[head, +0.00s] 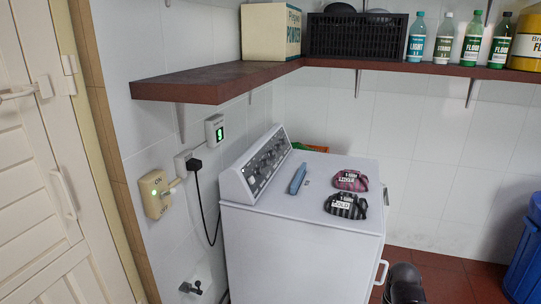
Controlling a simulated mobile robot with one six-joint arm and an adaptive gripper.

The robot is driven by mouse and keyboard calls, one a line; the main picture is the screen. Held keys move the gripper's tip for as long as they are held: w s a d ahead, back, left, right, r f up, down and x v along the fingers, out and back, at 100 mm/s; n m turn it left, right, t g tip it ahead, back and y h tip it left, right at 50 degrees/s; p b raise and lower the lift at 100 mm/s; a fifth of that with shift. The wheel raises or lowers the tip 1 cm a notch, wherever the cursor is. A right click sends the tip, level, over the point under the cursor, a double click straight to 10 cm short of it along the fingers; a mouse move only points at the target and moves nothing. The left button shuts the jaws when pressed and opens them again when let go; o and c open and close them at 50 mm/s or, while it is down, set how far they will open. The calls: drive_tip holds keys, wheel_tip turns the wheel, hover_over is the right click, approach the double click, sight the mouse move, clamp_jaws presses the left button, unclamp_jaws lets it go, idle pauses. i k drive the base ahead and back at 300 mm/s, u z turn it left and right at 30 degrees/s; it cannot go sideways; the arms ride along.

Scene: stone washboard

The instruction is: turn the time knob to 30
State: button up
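A white washing machine (302,246) stands against the tiled wall in the head view. Its slanted control panel (264,163) is at the back left of its top and carries a row of dark knobs. I cannot tell which knob is the time knob, because the markings are too small to read. The knob settings cannot be read either.
A blue object (298,178) and two striped, labelled bundles (350,180) (346,205) lie on the machine's top. A brown shelf (217,82) with bottles and a black crate (356,36) overhangs it. A wall switch (154,194) and cable are left. A blue bin (526,262) stands right.

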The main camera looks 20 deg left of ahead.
sight(272, 154)
drive_tip(key=z, duration=0.05)
drive_tip(key=i, duration=1)
drive_tip(key=u, duration=0.05)
